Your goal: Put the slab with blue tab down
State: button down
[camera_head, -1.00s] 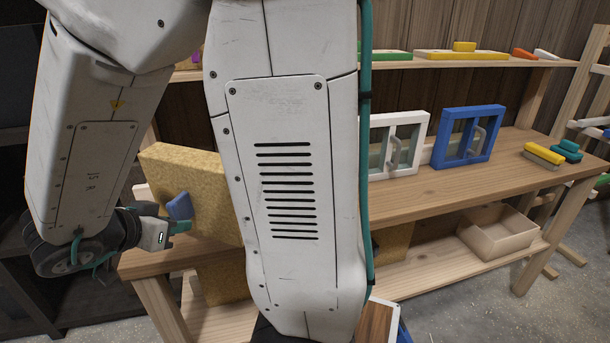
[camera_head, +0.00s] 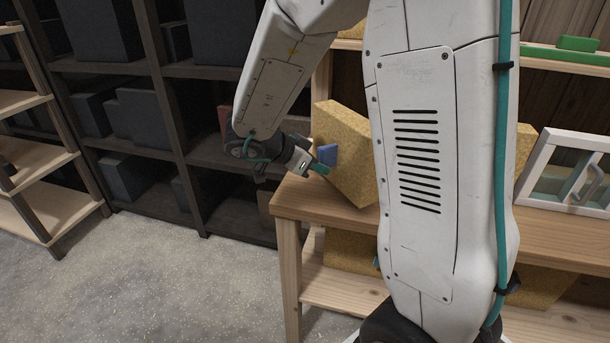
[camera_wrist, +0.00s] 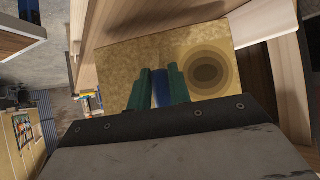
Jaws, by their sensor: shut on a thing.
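The slab (camera_head: 347,160) is a yellow-tan, speckled board with a blue tab (camera_head: 327,155) on its near face. My gripper (camera_head: 322,164) is shut on the blue tab, at the left end of the wooden bench (camera_head: 290,202). The slab stands tilted over the bench top; whether its lower edge touches the wood I cannot tell. My arm hides its right part. In the wrist view the green fingers (camera_wrist: 159,88) close on the blue tab (camera_wrist: 160,90), and the slab (camera_wrist: 120,65) shows behind them, with dark rings on its right side.
A white-framed window piece (camera_head: 530,165) stands on the bench to the right. More tan slabs (camera_head: 345,250) are on the shelf below. Dark shelving (camera_head: 160,70) with dark boxes lines the back left. Open floor (camera_head: 170,280) lies in front of it.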

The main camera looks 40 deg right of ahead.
jog(key=shift+w+d+f, duration=0.2)
jog(key=shift+w+f, duration=0.45)
jog(key=shift+f, duration=0.3)
jog(key=shift+w+d+f, duration=0.15)
jog(key=shift+w+f, duration=0.5)
jog(key=shift+f, duration=0.25)
jog(key=c, duration=1.3)
grip_release()
jog(key=shift+f, duration=0.15)
